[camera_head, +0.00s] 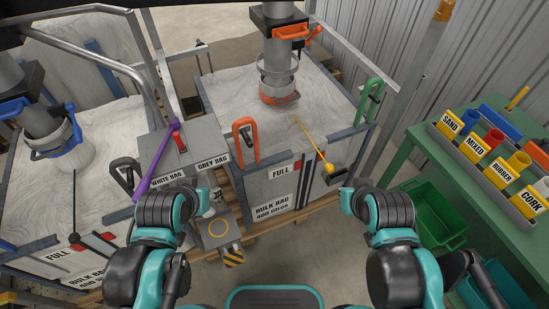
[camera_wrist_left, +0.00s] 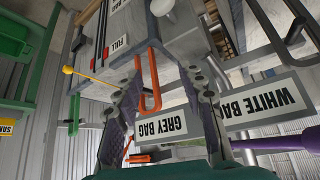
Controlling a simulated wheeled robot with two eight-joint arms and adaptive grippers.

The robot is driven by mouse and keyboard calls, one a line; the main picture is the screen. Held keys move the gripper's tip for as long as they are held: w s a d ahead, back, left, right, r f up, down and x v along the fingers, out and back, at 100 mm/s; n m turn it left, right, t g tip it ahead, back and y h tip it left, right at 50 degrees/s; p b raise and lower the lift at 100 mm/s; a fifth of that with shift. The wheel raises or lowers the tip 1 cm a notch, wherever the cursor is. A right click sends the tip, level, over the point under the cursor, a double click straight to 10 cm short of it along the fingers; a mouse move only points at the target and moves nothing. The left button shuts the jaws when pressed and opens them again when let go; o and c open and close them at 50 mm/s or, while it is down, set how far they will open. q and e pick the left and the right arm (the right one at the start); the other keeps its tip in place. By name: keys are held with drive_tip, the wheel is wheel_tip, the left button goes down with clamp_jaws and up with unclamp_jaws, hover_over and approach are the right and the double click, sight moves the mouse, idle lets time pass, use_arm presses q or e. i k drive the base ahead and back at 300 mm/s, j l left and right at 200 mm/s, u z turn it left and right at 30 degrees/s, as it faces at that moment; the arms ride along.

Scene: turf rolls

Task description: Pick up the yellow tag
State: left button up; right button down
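No piece is clearly readable as a yellow tag. On the right table, a grey rack holds coloured pieces, among them a yellow piece (camera_head: 519,161) behind the RUBBER label. A yellow ball on a thin yellow rod (camera_head: 328,168) sits at the front of the middle bulk bag box; it also shows in the left wrist view (camera_wrist_left: 68,70). My left gripper (camera_wrist_left: 165,105) has its two fingers apart, with nothing between them, facing the box front with an orange handle behind.
The grey rack (camera_head: 480,165) stands on a green table (camera_head: 418,150), with green bins below. The middle box (camera_head: 285,190) has orange and green handles. A purple bar (camera_head: 156,165) rises beside the WHITE BAG and GREY BAG panel. A striped pedestal (camera_head: 219,232) stands below.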

sight(499, 173)
drive_tip(key=z, duration=1.45)
